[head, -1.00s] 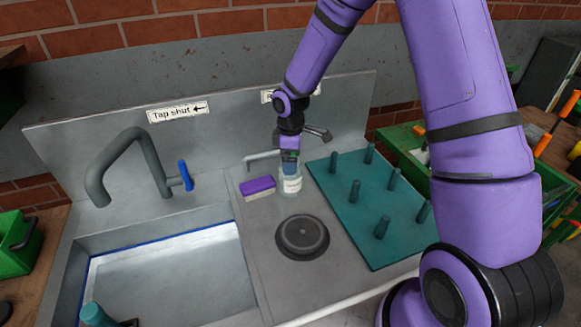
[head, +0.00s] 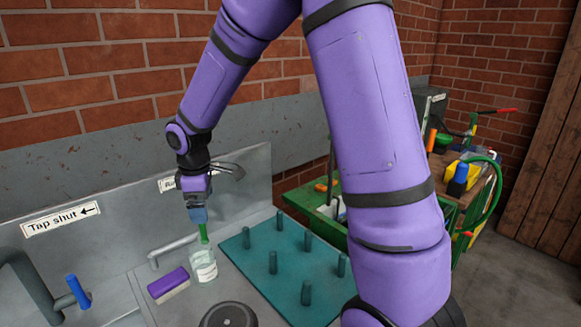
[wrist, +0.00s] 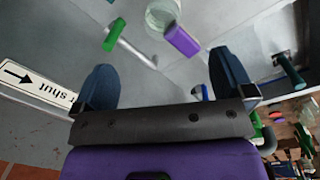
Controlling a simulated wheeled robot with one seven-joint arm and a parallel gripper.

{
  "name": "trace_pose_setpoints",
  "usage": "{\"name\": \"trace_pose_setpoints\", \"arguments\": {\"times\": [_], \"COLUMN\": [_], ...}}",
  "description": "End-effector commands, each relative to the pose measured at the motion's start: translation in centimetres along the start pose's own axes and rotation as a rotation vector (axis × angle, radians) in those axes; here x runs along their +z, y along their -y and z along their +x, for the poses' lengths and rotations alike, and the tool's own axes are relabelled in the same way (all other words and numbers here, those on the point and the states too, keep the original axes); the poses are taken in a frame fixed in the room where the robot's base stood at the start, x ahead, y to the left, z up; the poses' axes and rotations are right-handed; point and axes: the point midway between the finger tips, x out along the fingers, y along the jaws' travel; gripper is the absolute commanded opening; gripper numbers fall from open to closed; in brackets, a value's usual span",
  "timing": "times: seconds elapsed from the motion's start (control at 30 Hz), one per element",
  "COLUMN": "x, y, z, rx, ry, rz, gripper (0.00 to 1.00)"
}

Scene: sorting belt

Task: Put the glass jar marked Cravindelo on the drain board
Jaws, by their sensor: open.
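A clear glass jar (head: 203,266) with a small white label stands upright on the steel top, just left of the teal pegged board (head: 262,283), which looks like the drain board. The label's writing is too small to read. In the wrist view the jar (wrist: 162,12) shows at the top edge, beyond the fingertips. My gripper (head: 198,216) is empty, above and behind the jar, on the wall side, and apart from it. In the wrist view the fingers of my gripper (wrist: 165,80) are spread wide with nothing between them.
A purple-and-white block (head: 170,285) sits close left of the jar. A small grey pipe (head: 172,247) with a green lever (head: 204,233) is behind it. A dark round disc (head: 229,316) lies in front. Several pegs stand on the board. A blue-handled tap (head: 77,291) is farther left.

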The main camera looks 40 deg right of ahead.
Motion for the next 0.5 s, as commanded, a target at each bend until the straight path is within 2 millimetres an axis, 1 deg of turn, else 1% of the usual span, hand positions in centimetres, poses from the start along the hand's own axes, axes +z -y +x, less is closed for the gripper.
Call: {"name": "trace_pose_setpoints", "arguments": {"times": [0.03,0.2,0.4,0.5], "x": [0.9,3.8,7.5,9.4], "y": [0.5,2.6,5.7,7.5], "z": [-2.0,-7.1,-12.2,-14.3], "rx": [0.027,0.086,0.141,0.163], "ry": [-0.003,-0.021,-0.067,-0.099], "rz": [0.042,0.196,0.383,0.476], "gripper": [1.00,1.00,1.00,1.00]}}
